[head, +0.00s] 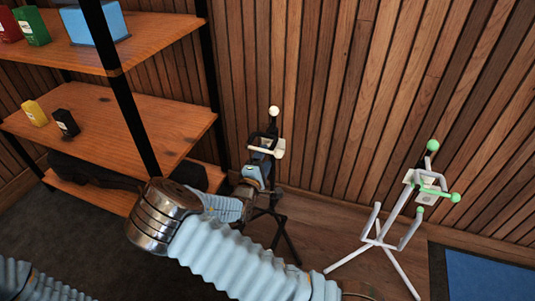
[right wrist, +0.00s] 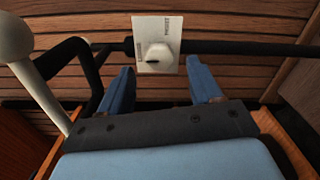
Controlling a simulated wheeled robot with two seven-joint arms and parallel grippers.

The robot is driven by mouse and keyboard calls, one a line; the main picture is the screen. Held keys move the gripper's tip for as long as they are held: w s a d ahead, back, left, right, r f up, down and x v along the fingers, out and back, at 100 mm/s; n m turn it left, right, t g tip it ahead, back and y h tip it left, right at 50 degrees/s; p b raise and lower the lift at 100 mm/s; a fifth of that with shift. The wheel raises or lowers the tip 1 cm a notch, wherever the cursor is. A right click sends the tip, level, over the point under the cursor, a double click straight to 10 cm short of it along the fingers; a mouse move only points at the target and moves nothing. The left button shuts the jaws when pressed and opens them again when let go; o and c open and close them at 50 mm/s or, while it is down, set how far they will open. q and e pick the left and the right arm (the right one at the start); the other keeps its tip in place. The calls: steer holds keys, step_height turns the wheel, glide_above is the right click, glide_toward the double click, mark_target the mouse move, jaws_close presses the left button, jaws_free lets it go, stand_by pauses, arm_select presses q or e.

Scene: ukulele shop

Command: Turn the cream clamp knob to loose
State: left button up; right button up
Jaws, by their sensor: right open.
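The cream clamp knob (right wrist: 157,56) is round with a dark pointer mark toward its lower left. It sits on a cream plate (right wrist: 171,26) with small dark lettering too blurred to read surely. The plate also shows in the head view, on a black stand (head: 284,228) with a cream ball on top (head: 273,111). My right gripper (right wrist: 160,72) is open, its two blue fingers apart on either side below the knob in the right wrist view. I see no contact. In the head view my right gripper (head: 253,170) is just below the plate. My left gripper is out of view.
A black bar runs behind the plate. A wood shelf unit (head: 150,115) with black posts stands close on the left, with small bottles and a black case. A white stand with green knobs (head: 385,240) is at the right. A slatted wood wall (head: 330,80) is behind.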

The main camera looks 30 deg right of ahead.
steer(key=v, duration=0.9)
steer(key=shift+s+a+b, duration=0.15)
steer(key=shift+a+b, duration=0.1)
steer(key=shift+b, duration=0.05)
steer(key=s+d+f+m+g+y, duration=0.1)
steer(key=s+f+g+y, duration=0.1)
steer(key=f, duration=0.4)
steer(key=s+d+f+m+g+y, duration=0.1)
steer(key=s+f+g+y, duration=0.1)
steer(key=f, duration=0.5)
steer(key=s+a+f+m+g+y, duration=0.4)
steer(key=s+a+f+y, duration=0.2)
steer(key=s+f, duration=0.35)
steer(key=s+a+m+g+y, duration=0.1)
steer(key=s+a+m+y, duration=0.2)
steer(key=a+y, duration=0.1)
steer(key=s+a+r+m+g+y, duration=0.1)
steer(key=s+a+m+g+y, duration=0.1)
steer(key=s+a+y, duration=0.2)
steer(key=a, duration=0.3)
steer(key=shift+m, duration=0.4)
